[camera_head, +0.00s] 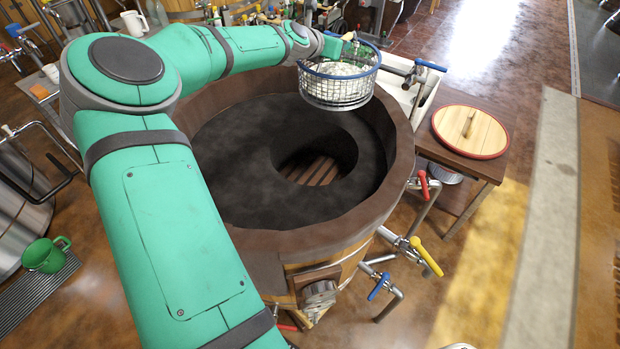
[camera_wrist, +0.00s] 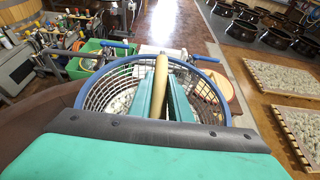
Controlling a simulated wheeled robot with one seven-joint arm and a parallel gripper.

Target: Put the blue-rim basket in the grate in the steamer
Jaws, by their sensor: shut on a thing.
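The blue-rim basket (camera_head: 338,88) is a round wire basket with pale contents, held upright above the back right rim of the steamer. It also shows in the wrist view (camera_wrist: 122,84). My gripper (camera_head: 340,40) is shut on the basket's wooden handle, which stands between the fingers in the wrist view (camera_wrist: 164,98). The steamer (camera_head: 290,243) is a large dark round tub with a round opening in its middle. The slatted grate (camera_head: 311,170) lies deep inside that opening. The basket is up and to the right of the opening in the picture.
A round wooden lid with a red edge (camera_head: 484,130) lies on a small table at right. Taps with red, yellow and blue handles (camera_head: 426,257) stick out from the steamer's right side.

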